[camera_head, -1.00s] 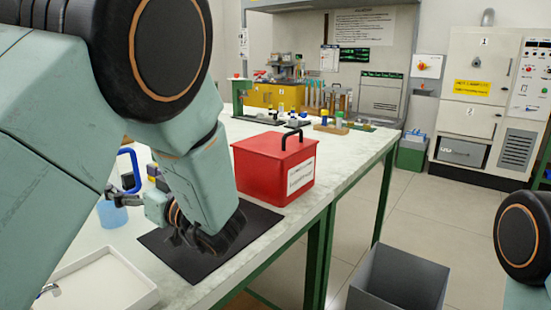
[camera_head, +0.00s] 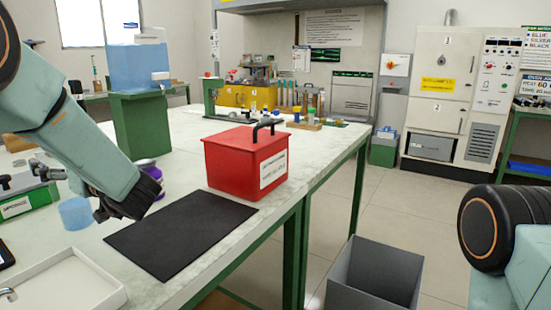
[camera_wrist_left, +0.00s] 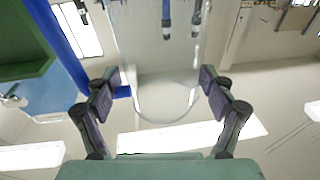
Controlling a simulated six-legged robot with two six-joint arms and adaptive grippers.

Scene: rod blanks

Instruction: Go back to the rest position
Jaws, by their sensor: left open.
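My left gripper (camera_wrist_left: 160,92) shows in the left wrist view with its two fingers spread wide apart. A clear, round-edged shape (camera_wrist_left: 166,103) appears between and beyond the fingers; I cannot tell what it is or how far off. In the head view my left arm comes in from the left, and its dark wrist end hangs above the left part of the bench, left of the black mat (camera_head: 180,232). The left fingers are mostly hidden there. My right arm shows only in part at the right edge; its gripper is out of view.
A red box (camera_head: 245,163) with a black handle stands behind the mat. A blue cup (camera_head: 75,213) and a white tray (camera_head: 68,288) are at the left. A grey open bin (camera_head: 374,275) stands on the floor right of the bench. Clear floor lies beyond it.

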